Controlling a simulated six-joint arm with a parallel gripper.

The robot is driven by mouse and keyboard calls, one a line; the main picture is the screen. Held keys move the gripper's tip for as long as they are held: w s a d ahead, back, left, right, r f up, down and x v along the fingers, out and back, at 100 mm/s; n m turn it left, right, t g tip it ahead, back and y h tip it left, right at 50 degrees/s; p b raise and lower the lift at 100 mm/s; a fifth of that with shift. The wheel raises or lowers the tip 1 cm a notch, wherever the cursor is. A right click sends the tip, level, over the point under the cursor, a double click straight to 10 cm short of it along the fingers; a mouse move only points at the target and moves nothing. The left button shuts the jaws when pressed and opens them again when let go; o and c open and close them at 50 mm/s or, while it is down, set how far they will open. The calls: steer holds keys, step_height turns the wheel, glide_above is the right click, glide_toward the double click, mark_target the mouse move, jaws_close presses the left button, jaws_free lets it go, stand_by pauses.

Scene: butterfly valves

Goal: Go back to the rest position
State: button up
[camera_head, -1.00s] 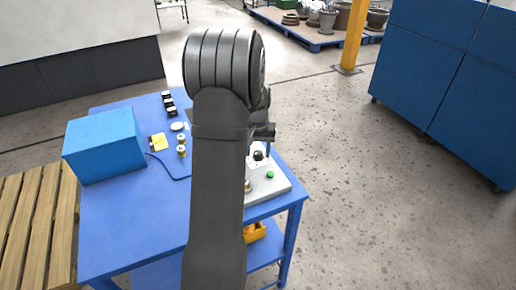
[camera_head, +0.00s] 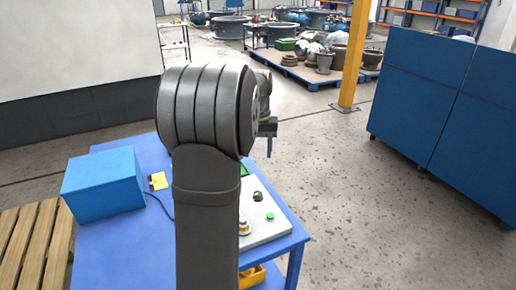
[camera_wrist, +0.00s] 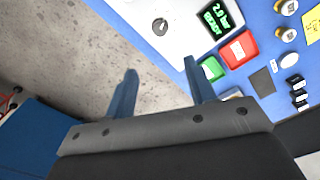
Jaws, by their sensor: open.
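My gripper (camera_wrist: 160,68) is open in the wrist view, its two blue fingers spread with nothing between them. In the head view, a blue finger of it (camera_head: 269,147) shows at the right of my arm, which hides much of the table.
A red tray (camera_wrist: 240,50) and a green tray (camera_wrist: 212,69) lie near the panel. Several black-and-white parts (camera_wrist: 298,92) stand in a row. A blue box (camera_head: 103,184) is on the table's left; blue cabinets (camera_head: 430,110) and a yellow post (camera_head: 355,55) stand right. Floor between is clear.

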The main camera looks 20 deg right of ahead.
mark_target(258, 193)
steer(key=shift+r, duration=0.25)
stand_by(0.3)
step_height(258, 193, down, 18)
steer(key=shift+r, duration=0.25)
stand_by(0.3)
